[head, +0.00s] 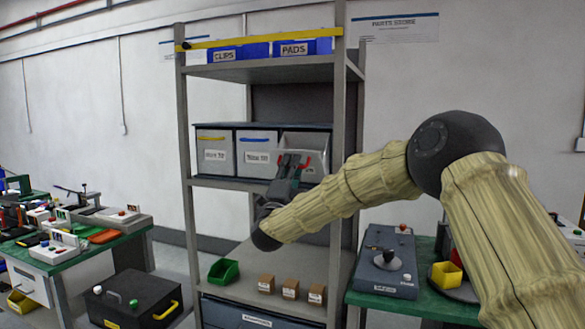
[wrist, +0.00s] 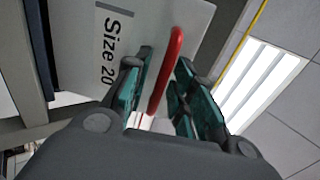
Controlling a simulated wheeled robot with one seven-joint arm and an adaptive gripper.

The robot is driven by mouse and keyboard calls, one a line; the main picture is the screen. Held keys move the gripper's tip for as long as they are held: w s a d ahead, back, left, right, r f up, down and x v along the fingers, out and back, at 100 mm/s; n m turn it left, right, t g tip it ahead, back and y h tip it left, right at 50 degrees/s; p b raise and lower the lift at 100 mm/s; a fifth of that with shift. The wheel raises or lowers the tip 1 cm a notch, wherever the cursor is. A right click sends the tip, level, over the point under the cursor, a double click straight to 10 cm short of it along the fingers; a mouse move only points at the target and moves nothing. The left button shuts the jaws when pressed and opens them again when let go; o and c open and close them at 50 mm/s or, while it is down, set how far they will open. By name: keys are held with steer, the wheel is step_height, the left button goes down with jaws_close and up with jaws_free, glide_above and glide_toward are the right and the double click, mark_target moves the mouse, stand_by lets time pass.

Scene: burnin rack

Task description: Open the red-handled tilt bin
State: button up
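The red-handled tilt bin (head: 314,141) is the light grey bin at the right end of the middle row on the rack. Its front looks tipped outward, partly hidden behind my gripper. Its red handle (wrist: 166,70) crosses the wrist view, beside the "Size 20" label (wrist: 111,50) on the bin's front. My gripper (head: 291,158) is at the front of this bin, and in the wrist view my gripper (wrist: 163,84) has its fingers on either side of the handle. A gap shows between the fingers, so they look open around it; contact is unclear.
Two bins stand to the left, with a yellow handle (head: 214,138) and a blue handle (head: 256,139). A grey upright (head: 337,120) rises close to the right. Small brown boxes (head: 290,288) and a green bin (head: 223,271) sit on the lower shelf.

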stand_by(0.3)
steer(key=v, duration=1.2)
